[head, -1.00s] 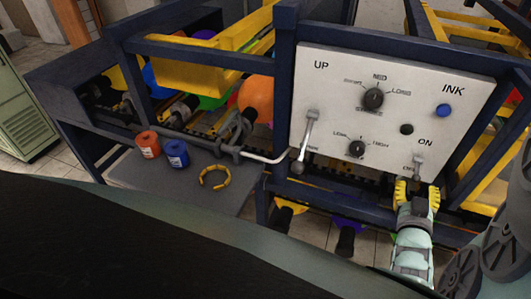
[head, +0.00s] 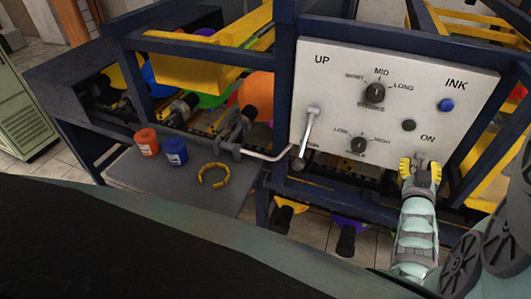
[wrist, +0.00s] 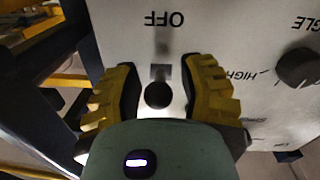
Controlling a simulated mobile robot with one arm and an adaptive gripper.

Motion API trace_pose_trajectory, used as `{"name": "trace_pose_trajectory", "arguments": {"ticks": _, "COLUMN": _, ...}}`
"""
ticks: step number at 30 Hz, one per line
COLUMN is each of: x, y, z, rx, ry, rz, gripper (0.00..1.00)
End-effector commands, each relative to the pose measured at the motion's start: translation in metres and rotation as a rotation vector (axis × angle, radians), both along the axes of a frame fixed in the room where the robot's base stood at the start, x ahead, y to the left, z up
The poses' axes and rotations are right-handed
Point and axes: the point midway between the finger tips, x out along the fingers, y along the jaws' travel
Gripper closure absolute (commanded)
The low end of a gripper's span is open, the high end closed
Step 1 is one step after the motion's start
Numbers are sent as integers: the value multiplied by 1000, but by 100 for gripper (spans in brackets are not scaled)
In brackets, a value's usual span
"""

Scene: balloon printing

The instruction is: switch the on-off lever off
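The on-off lever (wrist: 158,95) shows in the wrist view as a dark round knob in front of a small grey mount on the white panel (wrist: 240,30). The upside-down word OFF is above it in that picture. My gripper (wrist: 160,98) is open, with one yellow finger on each side of the knob and visible gaps between. In the head view, my gripper (head: 420,170) is at the panel's lower right, just below the word ON. It hides most of the lever there, so the lever's tilt is hard to tell.
The panel also carries a long silver lever (head: 307,135), two black dials (head: 374,93), a blue button (head: 446,105) and a dark button (head: 408,125). Dark blue frame bars (head: 477,150) run close to my gripper. Ink bottles (head: 176,152) and a yellow ring (head: 214,176) lie on the left table.

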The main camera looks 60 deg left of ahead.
Motion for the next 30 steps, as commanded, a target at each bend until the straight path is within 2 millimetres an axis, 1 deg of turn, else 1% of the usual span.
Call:
{"name": "trace_pose_trajectory", "arguments": {"ticks": 1, "x": 0, "y": 1, "z": 0, "rx": 0, "ry": 0, "rz": 2, "gripper": 66}}
{"name": "trace_pose_trajectory", "arguments": {"ticks": 2, "x": 0, "y": 1, "z": 0, "rx": 0, "ry": -1, "rz": 2, "gripper": 69}}
{"name": "trace_pose_trajectory", "arguments": {"ticks": 9, "x": 0, "y": 0, "z": 0, "rx": 0, "ry": -1, "rz": 1, "gripper": 94}}
{"name": "trace_pose_trajectory", "arguments": {"ticks": 11, "x": 0, "y": 0, "z": 0, "rx": 0, "ry": 0, "rz": 1, "gripper": 100}}
{"name": "trace_pose_trajectory", "arguments": {"ticks": 21, "x": 0, "y": 0, "z": 0, "rx": 0, "ry": 0, "rz": 0, "gripper": 100}}
{"name": "trace_pose_trajectory", "arguments": {"ticks": 30, "x": 1, "y": 0, "z": -8, "rx": 33, "ry": -49, "rz": 0, "gripper": 100}}
